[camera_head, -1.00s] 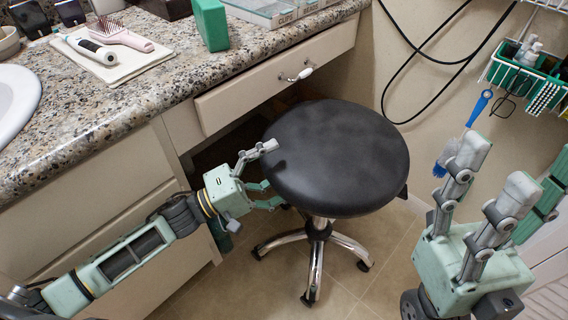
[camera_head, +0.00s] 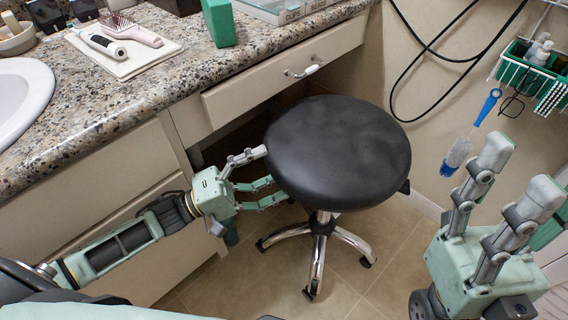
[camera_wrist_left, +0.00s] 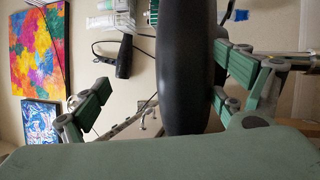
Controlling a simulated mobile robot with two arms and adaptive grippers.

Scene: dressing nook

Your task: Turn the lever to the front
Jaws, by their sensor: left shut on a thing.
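A black round stool seat (camera_head: 338,150) stands on a chrome base in front of the counter. A small dark piece (camera_head: 404,187) sticks out under its right edge; it may be the lever, but I cannot tell for sure. My left gripper (camera_head: 266,172) is shut on the seat's left rim, one finger at the upper edge and two lower down. In the left wrist view the seat (camera_wrist_left: 185,70) shows edge-on between the fingers. My right gripper (camera_head: 518,168) is open and empty, its fingers apart, at the lower right.
The drawer handle (camera_head: 308,70) with a white end is behind the stool. The granite counter (camera_head: 130,90) holds a toothbrush and hairbrush on a tray (camera_head: 118,64). Black cords (camera_head: 425,45), a blue brush (camera_head: 489,105) and a wire rack (camera_head: 545,68) are at the right wall.

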